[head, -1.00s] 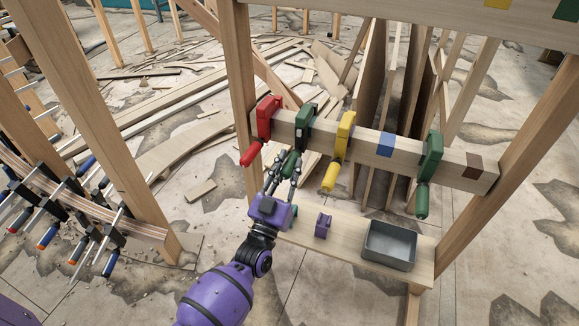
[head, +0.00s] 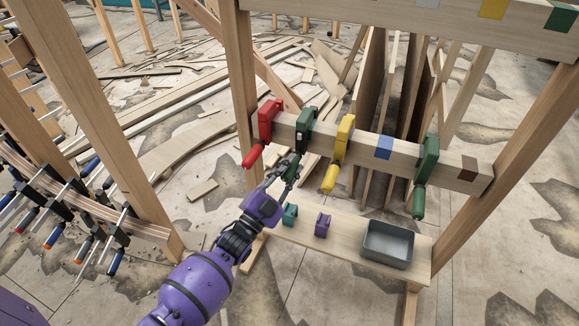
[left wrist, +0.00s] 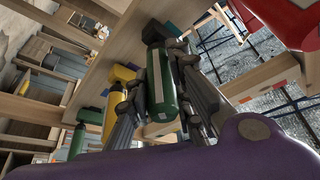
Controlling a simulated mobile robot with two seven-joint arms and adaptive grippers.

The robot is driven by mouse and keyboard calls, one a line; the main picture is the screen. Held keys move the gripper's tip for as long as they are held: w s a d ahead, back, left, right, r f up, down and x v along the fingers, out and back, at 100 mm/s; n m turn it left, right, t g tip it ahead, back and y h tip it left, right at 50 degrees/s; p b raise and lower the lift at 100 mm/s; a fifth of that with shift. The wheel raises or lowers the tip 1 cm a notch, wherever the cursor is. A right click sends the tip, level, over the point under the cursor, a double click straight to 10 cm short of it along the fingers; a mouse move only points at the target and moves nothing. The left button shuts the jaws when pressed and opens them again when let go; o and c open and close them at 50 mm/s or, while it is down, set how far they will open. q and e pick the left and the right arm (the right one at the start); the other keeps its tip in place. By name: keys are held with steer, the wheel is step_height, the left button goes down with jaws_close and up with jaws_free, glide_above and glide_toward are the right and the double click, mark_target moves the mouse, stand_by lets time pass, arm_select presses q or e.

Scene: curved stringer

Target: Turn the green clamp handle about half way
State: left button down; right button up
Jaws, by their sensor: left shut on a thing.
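A green clamp (head: 305,128) sits on the wooden beam between the red and yellow clamps. Its green handle hangs below the beam, partly hidden by my fingers in the head view. My left gripper (head: 284,171) comes up from below and is shut on this handle. In the left wrist view the green handle (left wrist: 160,85) stands between the two dark fingers, with a pale mark on its side. A second green clamp (head: 428,160) hangs farther right on the beam, with nothing holding it. My right gripper is not in view.
The red clamp (head: 267,122) and yellow clamp (head: 343,140) hang close on either side. Below, a shelf (head: 340,240) carries a teal block (head: 290,214), a purple block (head: 322,224) and a grey bin (head: 388,245). A wooden post (head: 240,90) stands at left.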

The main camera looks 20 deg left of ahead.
arm_select(q)
steer(key=m+p, duration=0.1)
steer(key=m, duration=0.1)
steer(key=m+g+h, duration=0.1)
steer(key=m, duration=0.1)
steer(key=shift+r+m+g+p, duration=0.1)
steer(key=shift+m+g+p, duration=0.2)
steer(key=shift+m+p, duration=0.1)
steer(key=m+g+p, duration=0.1)
steer(key=m, duration=0.2)
steer(key=shift+a+m+h+p, duration=0.15)
steer(key=shift+m+h+p, duration=0.25)
steer(key=shift+m+g+p, duration=0.75)
steer(key=shift+m+g, duration=0.05)
steer(key=shift+m, duration=0.7)
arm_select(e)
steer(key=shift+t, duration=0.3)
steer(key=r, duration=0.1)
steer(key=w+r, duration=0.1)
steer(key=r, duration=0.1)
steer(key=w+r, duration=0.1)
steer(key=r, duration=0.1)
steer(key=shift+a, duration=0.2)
arm_select(q)
steer(key=shift+f, duration=0.2)
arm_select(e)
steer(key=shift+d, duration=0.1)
